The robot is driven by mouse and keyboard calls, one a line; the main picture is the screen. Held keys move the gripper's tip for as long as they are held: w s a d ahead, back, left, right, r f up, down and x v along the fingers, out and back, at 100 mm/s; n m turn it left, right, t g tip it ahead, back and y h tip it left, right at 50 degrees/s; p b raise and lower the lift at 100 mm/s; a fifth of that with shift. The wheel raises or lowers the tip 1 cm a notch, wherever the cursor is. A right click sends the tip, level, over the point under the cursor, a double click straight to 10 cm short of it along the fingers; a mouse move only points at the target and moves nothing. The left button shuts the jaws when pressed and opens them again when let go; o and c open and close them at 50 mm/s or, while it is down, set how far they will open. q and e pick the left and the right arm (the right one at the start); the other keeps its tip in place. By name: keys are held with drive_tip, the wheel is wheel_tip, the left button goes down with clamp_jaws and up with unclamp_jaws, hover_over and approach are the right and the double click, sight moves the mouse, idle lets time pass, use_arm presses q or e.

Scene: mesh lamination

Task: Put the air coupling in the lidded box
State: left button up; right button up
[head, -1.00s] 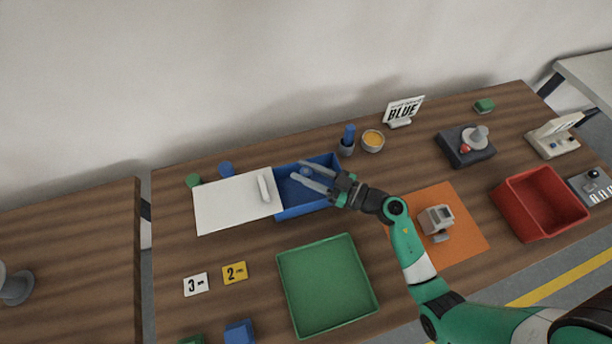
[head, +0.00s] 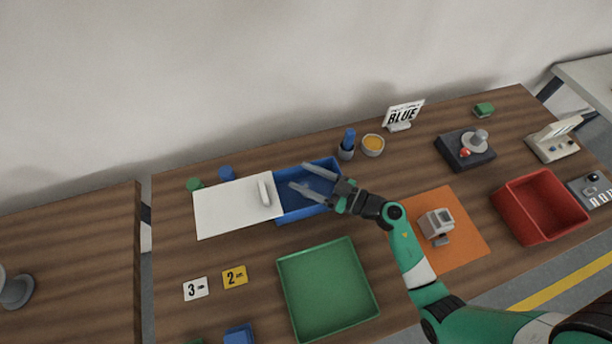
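The lidded box (head: 309,210) is blue and stands at the back middle of the table. Its white lid (head: 228,210), with a raised handle, lies to the left and leaves the box's right part uncovered. My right gripper (head: 298,175) is over the uncovered part, with its two long grey fingers spread apart and nothing visible between them. I cannot make out the air coupling for certain; the fingers and box wall hide part of the box's inside. My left gripper is not in view.
A green tray (head: 287,299) lies in front of the box. Right of it are an orange mat (head: 468,244) with a grey device (head: 436,224) and a red bin (head: 506,211).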

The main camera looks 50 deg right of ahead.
drive_tip(key=shift+r, duration=0.2)
drive_tip(key=shift+s+d+r+p, duration=0.3)
drive_tip(key=shift+s+r+p, duration=0.25)
drive_tip(key=shift+s, duration=0.15)
drive_tip(key=p+v, duration=0.2)
drive_tip(key=v, duration=0.8)
drive_tip(key=shift+s+f, duration=0.15)
drive_tip(key=shift+s, duration=0.1)
